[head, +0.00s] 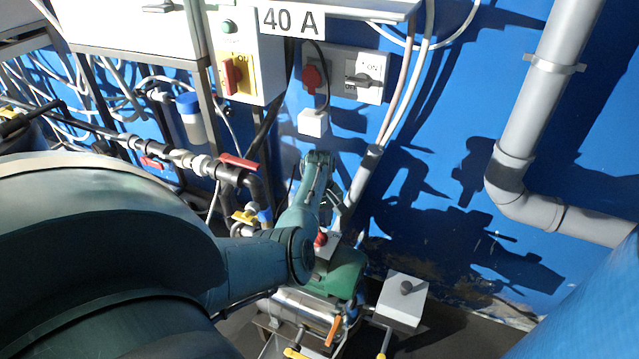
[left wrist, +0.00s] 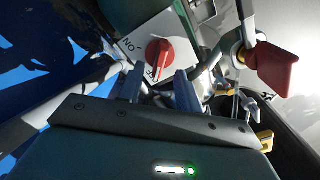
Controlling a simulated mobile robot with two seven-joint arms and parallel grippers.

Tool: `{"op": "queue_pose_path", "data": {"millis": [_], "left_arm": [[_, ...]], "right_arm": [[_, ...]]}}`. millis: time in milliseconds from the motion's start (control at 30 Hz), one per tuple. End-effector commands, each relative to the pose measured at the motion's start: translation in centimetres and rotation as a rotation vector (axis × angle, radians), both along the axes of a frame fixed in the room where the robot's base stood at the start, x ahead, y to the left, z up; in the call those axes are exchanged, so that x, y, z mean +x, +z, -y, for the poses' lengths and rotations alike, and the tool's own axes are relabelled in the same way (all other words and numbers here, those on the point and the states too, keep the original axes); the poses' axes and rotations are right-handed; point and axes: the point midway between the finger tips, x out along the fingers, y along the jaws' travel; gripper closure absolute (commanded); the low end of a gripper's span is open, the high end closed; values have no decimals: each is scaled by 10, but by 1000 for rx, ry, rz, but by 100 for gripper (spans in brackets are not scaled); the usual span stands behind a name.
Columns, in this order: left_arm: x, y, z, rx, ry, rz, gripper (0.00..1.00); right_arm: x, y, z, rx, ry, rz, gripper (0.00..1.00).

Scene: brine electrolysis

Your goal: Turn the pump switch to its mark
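The pump switch (left wrist: 159,55) is a red knob on a pale plate with ON lettering, seen close up in the left wrist view. In the head view the red knob (head: 320,240) sits on a small box above the green pump motor (head: 342,272), partly hidden by my left arm. My left gripper (left wrist: 158,74) is open, its two fingers apart on either side of the line to the knob. The knob shows just beyond the fingertips, with nothing held. I cannot tell whether a finger touches it. My right gripper is in neither view.
A red-handled valve (left wrist: 272,68) is close on the right in the wrist view. Pipes with red-handled valves (head: 238,161) run left of the pump. A white box with a dark knob (head: 403,298) stands right of it. Wall switches (head: 358,75) are above; a grey pipe (head: 535,100) is at right.

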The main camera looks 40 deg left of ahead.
Motion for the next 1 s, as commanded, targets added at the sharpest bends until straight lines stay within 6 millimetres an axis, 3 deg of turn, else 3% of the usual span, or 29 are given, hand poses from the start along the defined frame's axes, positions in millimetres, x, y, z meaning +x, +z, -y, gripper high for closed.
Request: {"op": "queue_pose_path", "data": {"millis": [33,200,400,1000], "left_arm": [[0,15,0,1,0,3,65],[0,50,0,2,-1,2,65],[0,76,0,0,0,-1,65],[-1,83,0,0,-1,-1,65]], "right_arm": [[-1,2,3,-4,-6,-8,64],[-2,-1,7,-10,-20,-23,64],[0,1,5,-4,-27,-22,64],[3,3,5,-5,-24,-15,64]]}}
